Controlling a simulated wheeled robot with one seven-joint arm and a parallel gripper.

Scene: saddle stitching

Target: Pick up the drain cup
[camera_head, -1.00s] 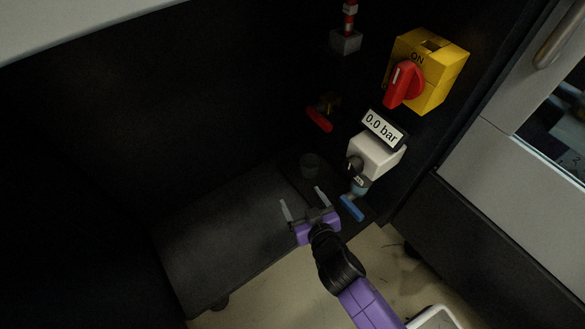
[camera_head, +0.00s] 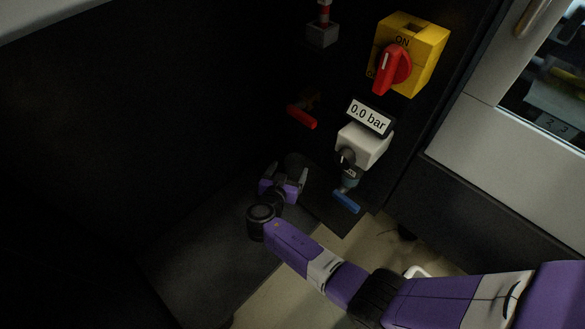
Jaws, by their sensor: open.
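The drain cup (camera_head: 295,160) looks like a small dark round cup, hard to make out against the dark panel, just left of the white regulator unit. My gripper (camera_head: 286,171), with a purple body and grey fingers, is open right in front of the cup and partly hides it. One finger shows on the left and one on the right of the cup's lower part. I cannot tell whether they touch it or how far the cup lies between them.
The white regulator with a "0.0 bar" display (camera_head: 368,118) and blue handle (camera_head: 346,202) stands close on the right. A red lever (camera_head: 302,117) is above the gripper. A yellow box with red switch (camera_head: 411,54) is higher right. A dark shelf (camera_head: 200,245) lies below left.

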